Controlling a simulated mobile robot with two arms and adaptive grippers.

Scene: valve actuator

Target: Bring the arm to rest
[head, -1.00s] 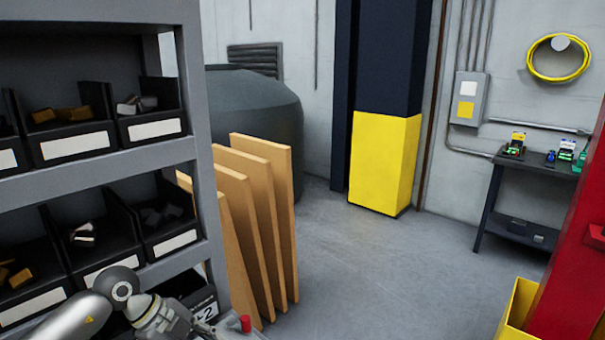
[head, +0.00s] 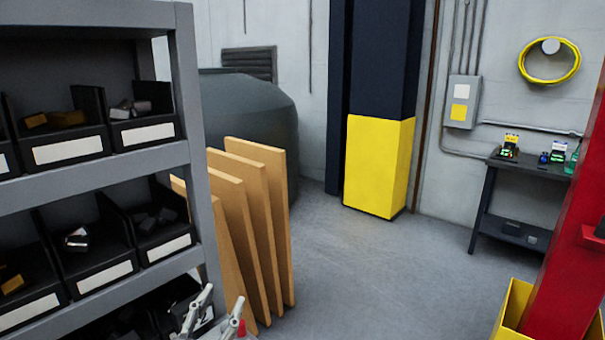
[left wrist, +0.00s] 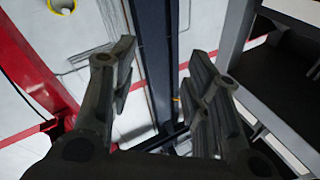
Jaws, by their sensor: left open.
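My left gripper (head: 217,310) shows at the bottom edge of the head view, in front of the shelf's lower right corner. Its two light fingers point up and stand apart, with nothing between them. The left wrist view shows the same gripper (left wrist: 162,85) with dark fingers spread wide and empty. The rest of the left arm is out of the head view. My right gripper is not in view.
A grey shelf (head: 186,92) with black bins stands close on the left. Wooden boards (head: 262,220) lean beside it. A yellow-based column (head: 375,165) and a small dark table (head: 520,172) stand farther back. A red post (head: 570,250) and yellow bin (head: 512,305) are right. The middle floor is clear.

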